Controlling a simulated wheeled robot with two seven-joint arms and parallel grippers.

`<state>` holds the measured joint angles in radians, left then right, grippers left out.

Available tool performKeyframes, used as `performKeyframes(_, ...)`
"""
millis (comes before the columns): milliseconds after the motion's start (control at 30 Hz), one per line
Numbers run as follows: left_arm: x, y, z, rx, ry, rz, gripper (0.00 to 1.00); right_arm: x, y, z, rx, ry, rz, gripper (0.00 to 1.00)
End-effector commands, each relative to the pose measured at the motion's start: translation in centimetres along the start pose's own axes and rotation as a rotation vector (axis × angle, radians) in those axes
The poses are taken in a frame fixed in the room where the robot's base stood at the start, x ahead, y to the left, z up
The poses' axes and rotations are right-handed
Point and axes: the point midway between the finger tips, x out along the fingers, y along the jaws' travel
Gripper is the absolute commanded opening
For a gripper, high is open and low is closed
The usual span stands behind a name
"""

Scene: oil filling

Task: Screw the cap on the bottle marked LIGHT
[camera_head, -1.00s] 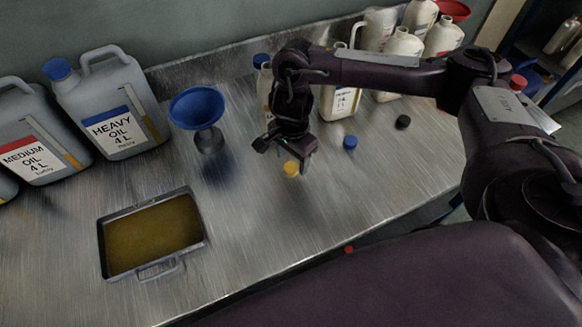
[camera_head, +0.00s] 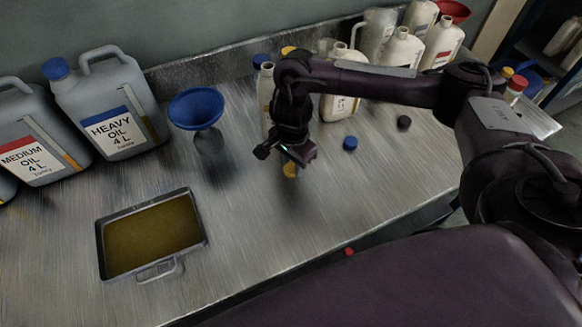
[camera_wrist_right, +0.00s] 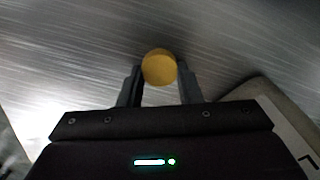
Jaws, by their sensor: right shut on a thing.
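My right gripper (camera_head: 292,163) is shut on a yellow cap (camera_head: 290,170), out over the bench. In the right wrist view the yellow cap (camera_wrist_right: 158,67) sits between the two fingertips. Behind my right arm stand an open-necked bottle (camera_head: 265,88), partly hidden, and another open-necked white bottle (camera_head: 340,104) with a label. I cannot read which one is marked LIGHT. A pale bottle with a label (camera_wrist_right: 275,115) shows at the right of the right wrist view. My left gripper is not in view.
A blue cap (camera_head: 350,143) and a black cap (camera_head: 404,122) lie on the bench. A blue funnel (camera_head: 196,108), a heavy oil canister (camera_head: 108,105) and an oil tray (camera_head: 152,232) are at the left. More bottles (camera_head: 400,52) stand at the back. The front middle is clear.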

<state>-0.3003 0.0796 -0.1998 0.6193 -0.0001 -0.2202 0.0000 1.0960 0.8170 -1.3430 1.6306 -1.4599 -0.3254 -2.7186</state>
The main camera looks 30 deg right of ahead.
Motion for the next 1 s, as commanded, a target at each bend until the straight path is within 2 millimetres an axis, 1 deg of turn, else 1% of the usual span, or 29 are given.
performKeyframes(367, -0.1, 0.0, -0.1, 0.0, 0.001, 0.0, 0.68, -0.2, 0.0, 0.0, 0.0, 0.0, -0.001, 0.11)
performKeyframes(533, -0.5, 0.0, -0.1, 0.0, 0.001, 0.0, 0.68, -1.3, -0.1, 0.0, -0.001, 0.001, -0.003, 0.11)
performKeyframes(667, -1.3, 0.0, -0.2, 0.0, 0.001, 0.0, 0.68, -3.5, -0.1, -0.1, -0.002, 0.002, -0.005, 0.11)
performKeyframes(767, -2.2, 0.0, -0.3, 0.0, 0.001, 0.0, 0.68, -6.2, -0.2, -0.2, -0.003, 0.005, -0.009, 0.11)
performKeyframes(800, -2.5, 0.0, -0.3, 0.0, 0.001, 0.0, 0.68, -7.3, -0.2, -0.1, -0.002, 0.005, -0.008, 0.11)
performKeyframes(1000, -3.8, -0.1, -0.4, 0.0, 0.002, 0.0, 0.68, -12.7, -0.2, -0.1, -0.002, 0.005, -0.007, 0.11)
